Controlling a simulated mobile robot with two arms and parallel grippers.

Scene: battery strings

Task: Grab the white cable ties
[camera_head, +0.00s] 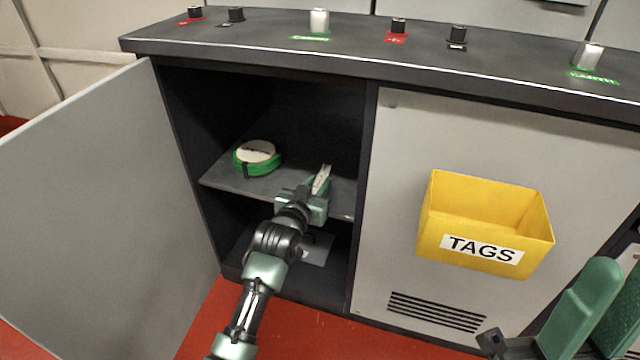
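The white cable ties (322,177) show as a small pale bundle at the front right of the shelf inside the open cabinet. My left gripper (312,193) reaches into the cabinet at the shelf's front edge and is right at the bundle. Its fingers are small and partly hidden by its own green body, so I cannot tell whether they are closed on the ties. Green and dark parts of my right arm (582,305) show at the lower right, cut off by the frame; the state of its gripper is unclear.
A green and white round roll (257,157) lies on the shelf (225,183), left of the ties. The cabinet door (100,210) stands open on the left. A yellow TAGS bin (435,225) hangs on the closed right panel. Knobs stand along the dark top (270,45).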

